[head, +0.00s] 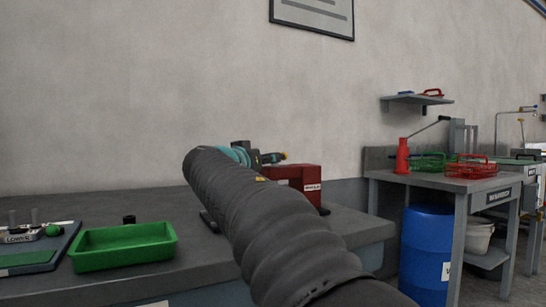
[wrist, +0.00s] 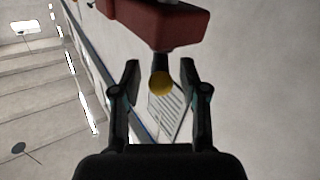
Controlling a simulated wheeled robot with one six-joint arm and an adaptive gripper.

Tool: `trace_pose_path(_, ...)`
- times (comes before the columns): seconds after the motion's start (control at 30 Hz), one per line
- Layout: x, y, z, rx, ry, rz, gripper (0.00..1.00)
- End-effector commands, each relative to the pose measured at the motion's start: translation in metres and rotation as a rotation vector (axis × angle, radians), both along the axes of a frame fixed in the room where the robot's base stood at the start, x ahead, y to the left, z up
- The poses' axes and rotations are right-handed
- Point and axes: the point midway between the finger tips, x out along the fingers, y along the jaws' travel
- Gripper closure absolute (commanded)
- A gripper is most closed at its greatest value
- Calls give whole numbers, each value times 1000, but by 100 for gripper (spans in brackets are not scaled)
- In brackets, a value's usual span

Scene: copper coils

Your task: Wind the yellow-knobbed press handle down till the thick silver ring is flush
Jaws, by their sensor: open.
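The red press (head: 298,178) stands on the grey bench in the head view, partly hidden behind my arm. Its red body also shows at the top of the wrist view (wrist: 165,24). The yellow knob (wrist: 160,83) is on a short dark stem below the red body in the wrist view. My gripper (wrist: 159,72) is open, with one finger on each side of the knob and a visible gap on both sides. In the head view my gripper (head: 266,158) is small and dark beside the press. The thick silver ring is not visible in either view.
A green tray (head: 125,246) and a lever fixture (head: 30,232) sit on the bench to the left. To the right is another workbench (head: 440,181) with red and green baskets, above a blue drum (head: 427,240). A shelf (head: 415,100) hangs on the wall.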

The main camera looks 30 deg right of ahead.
Motion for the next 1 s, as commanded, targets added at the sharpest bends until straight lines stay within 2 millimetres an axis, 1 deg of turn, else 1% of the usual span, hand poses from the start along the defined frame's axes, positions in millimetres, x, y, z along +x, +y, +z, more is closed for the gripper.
trace_pose_path(0.03,6,-8,1,0,1,-2,56)
trace_pose_path(0.1,13,-17,1,0,1,-2,56)
trace_pose_path(0.3,26,-32,1,0,1,2,56)
trace_pose_path(0.47,30,-38,0,0,0,3,56)
trace_pose_path(0.7,31,-38,0,0,0,3,56)
trace_pose_path(0.73,31,-38,0,0,0,3,59)
trace_pose_path(0.77,31,-38,0,0,0,3,66)
trace_pose_path(0.8,31,-38,0,0,0,3,76)
trace_pose_path(0.9,31,-38,0,0,0,3,100)
trace_pose_path(1.0,30,-38,0,0,0,2,100)
